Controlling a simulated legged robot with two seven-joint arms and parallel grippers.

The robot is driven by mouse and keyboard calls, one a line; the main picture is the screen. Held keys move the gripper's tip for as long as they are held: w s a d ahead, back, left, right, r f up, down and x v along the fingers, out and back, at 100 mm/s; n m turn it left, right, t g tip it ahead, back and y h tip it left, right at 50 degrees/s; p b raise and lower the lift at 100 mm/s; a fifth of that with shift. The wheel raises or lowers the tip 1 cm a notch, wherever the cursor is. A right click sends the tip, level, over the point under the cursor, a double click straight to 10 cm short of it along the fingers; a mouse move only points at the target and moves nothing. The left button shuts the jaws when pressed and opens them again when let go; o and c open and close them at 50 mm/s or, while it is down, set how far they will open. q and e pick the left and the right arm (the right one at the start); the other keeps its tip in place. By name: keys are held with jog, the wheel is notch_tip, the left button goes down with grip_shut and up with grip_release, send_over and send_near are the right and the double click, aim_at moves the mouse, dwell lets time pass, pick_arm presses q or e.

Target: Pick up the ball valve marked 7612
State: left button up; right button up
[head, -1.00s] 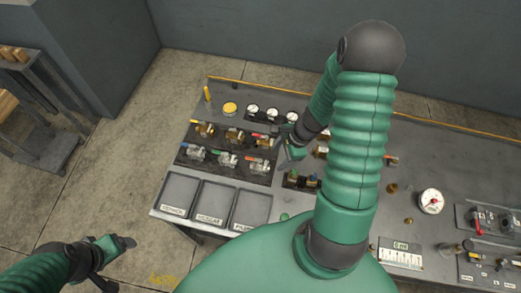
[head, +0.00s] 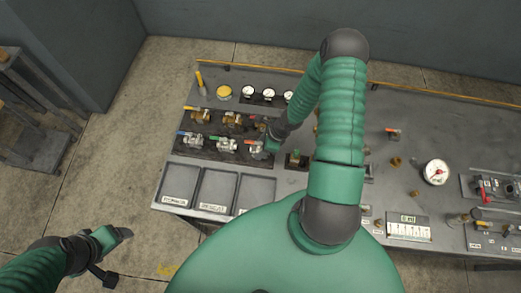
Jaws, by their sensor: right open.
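Several ball valves sit in two rows on a dark rack on the bench. The back row has brass valves, such as the left one (head: 201,116) and the middle one (head: 232,119). No number 7612 is legible. My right gripper (head: 267,145) is open at the right end of the front row; contact cannot be told. My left gripper (head: 120,236) is over the floor, away from the bench.
Three grey trays with labels, such as the left one (head: 163,199), line the bench's front left edge. Gauges (head: 268,94) stand behind the rack. A large gauge (head: 436,172) and a small panel (head: 408,227) are at right. My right arm hides the bench's middle.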

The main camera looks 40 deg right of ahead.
jog(key=shift+w+a+f, duration=0.15)
jog(key=shift+a+f, duration=0.1)
jog(key=shift+f, duration=0.25)
grip_shut()
